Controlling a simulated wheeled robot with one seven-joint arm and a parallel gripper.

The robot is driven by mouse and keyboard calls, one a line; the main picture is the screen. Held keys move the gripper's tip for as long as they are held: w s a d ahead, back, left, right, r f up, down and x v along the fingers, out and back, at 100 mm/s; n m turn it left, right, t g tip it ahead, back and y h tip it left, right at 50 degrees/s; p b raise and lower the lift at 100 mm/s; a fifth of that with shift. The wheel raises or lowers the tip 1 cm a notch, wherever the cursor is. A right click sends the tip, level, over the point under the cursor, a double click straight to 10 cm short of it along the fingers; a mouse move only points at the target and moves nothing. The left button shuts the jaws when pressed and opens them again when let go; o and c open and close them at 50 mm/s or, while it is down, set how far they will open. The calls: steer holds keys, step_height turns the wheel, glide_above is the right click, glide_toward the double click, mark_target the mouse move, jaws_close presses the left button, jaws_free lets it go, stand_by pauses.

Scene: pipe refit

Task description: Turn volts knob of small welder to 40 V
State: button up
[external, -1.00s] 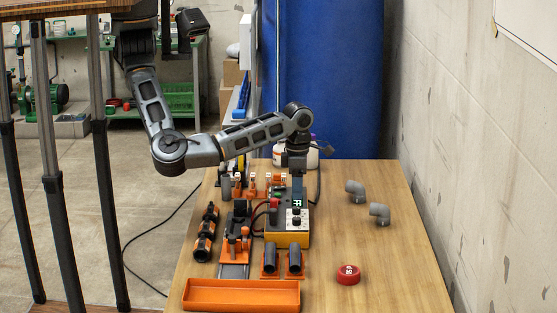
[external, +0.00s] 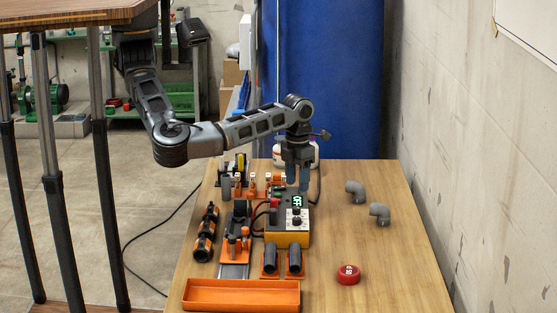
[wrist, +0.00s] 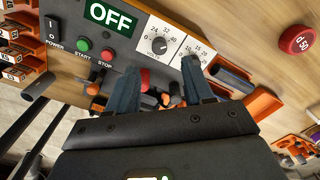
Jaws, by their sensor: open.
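The small welder (external: 288,238) stands on the table, with an orange base and dark top panel. Its display (wrist: 110,16) reads OFF. In the wrist view a black knob (wrist: 158,46) sits on a white dial marked 24, 32 and 40; its exact setting is too small to read. A second dial (wrist: 192,53), marked 10 and 20, is beside it, partly hidden by my right finger. My gripper (external: 297,187) is open and empty, pointing down above the rear of the panel. In the wrist view its fingers (wrist: 160,70) are apart, with neither around a knob.
Start and stop buttons (wrist: 95,48) and a power switch are on the same panel. An orange tray (external: 241,295), clamps and dark pipe pieces stand in front and left. A red cap (external: 348,274) and grey elbows (external: 379,213) lie right. The right side has free table.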

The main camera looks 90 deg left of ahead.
mark_target(297, 207)
steer(key=shift+s+f+n, duration=0.1)
steer(key=shift+f+n, duration=0.1)
steer(key=shift+n, duration=0.5)
steer(key=shift+f+p, duration=0.35)
steer(key=shift+f, duration=3.4)
jaws_close()
